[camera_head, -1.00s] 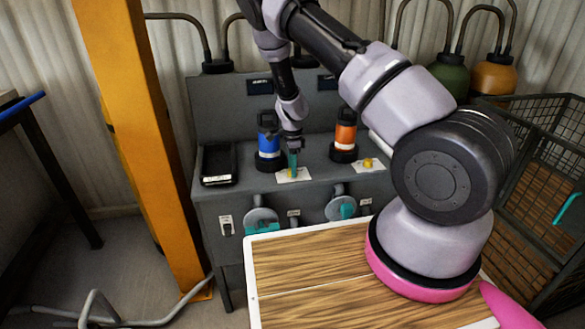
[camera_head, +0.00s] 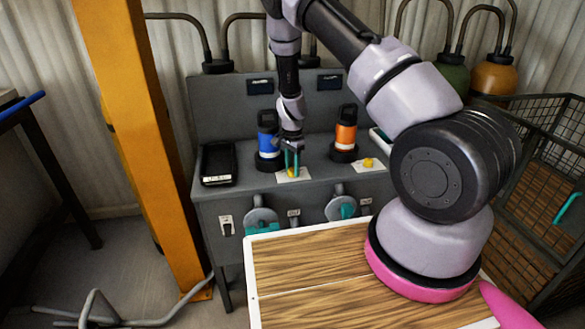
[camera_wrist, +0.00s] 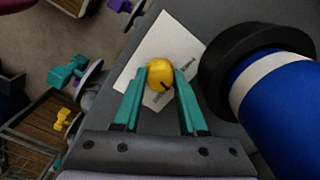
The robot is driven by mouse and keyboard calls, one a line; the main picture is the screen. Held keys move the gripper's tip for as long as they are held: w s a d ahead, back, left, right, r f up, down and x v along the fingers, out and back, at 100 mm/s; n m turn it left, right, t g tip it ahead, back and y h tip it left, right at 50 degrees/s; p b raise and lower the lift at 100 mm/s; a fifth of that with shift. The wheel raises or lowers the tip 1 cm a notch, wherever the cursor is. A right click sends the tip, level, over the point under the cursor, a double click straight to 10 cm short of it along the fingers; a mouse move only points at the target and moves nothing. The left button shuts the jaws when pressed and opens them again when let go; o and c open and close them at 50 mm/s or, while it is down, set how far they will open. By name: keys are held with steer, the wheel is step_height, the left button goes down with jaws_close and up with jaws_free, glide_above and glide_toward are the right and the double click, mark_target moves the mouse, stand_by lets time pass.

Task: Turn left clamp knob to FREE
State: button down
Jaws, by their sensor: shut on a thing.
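The left clamp knob is a small round yellow knob (camera_wrist: 160,74) with a dark mark on its lower side in the wrist view. It sits on a white label plate (camera_wrist: 172,42) on the grey bench top. In the head view the knob (camera_head: 291,173) shows just below my fingertips. My gripper (camera_wrist: 160,80) has its two teal fingers shut on the knob, one on each side. In the head view my gripper (camera_head: 292,162) points straight down at the plate. The lettering on the plate is too small to read, so the knob's setting cannot be told.
A blue bottle (camera_head: 267,143) stands just left of my gripper, close beside the fingers in the wrist view. An orange bottle (camera_head: 346,136) and a second yellow knob (camera_head: 368,162) are to the right. A black device (camera_head: 218,162) lies at the bench's left.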

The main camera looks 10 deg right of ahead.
mark_target(293, 169)
steer(key=n, duration=0.6)
steer(key=shift+n, duration=0.3)
steer(key=n, duration=0.5)
stand_by(0.4)
steer(key=shift+c, duration=2.2)
jaws_free()
step_height(293, 169, up, 11)
steer(key=shift+f, duration=0.1)
